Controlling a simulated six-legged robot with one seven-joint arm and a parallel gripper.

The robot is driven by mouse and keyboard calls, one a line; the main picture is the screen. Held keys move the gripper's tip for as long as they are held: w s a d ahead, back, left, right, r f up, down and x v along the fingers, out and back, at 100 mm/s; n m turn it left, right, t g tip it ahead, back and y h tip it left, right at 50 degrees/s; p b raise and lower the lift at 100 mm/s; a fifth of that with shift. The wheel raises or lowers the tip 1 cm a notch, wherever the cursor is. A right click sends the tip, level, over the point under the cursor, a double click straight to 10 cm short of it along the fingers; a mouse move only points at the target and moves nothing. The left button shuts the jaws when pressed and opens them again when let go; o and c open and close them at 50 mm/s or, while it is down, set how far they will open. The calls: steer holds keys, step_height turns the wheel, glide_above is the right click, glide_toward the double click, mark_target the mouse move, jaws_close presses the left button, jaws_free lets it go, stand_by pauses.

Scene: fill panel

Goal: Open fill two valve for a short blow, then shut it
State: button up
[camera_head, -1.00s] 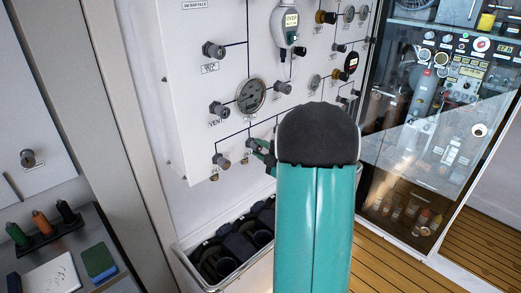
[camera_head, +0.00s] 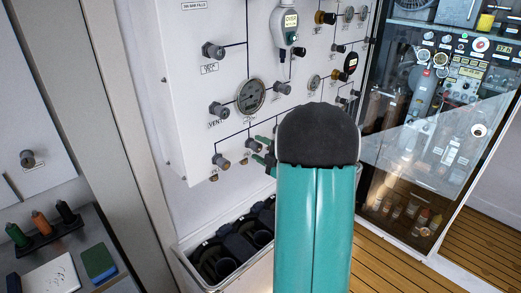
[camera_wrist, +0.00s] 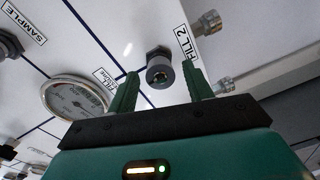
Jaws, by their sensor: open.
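The fill two valve (camera_wrist: 160,74) is a small grey round knob on the white panel, beside a "FILL 2" label (camera_wrist: 187,43) in the wrist view. My gripper (camera_wrist: 160,70) is open, with one green finger on each side of the knob. The fingertips reach about level with the knob, and a gap shows on both sides; I cannot tell how deep they reach. In the head view, the green fingers of my gripper (camera_head: 261,149) show at the panel's lower edge beside a grey knob (camera_head: 252,144). My dark and teal arm hides part of the panel.
A round pressure gauge (camera_wrist: 76,97) sits left of the gripper in the wrist view. Two metal fittings (camera_wrist: 207,23) stand to the right. In the head view, a neighbouring knob (camera_head: 222,161) is close on the left. A bin of dark cylinders (camera_head: 205,258) stands below the panel.

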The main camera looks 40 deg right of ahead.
steer(key=s, duration=1.3)
steer(key=shift+s+d+r, duration=0.2)
steer(key=shift+s+r, duration=0.15)
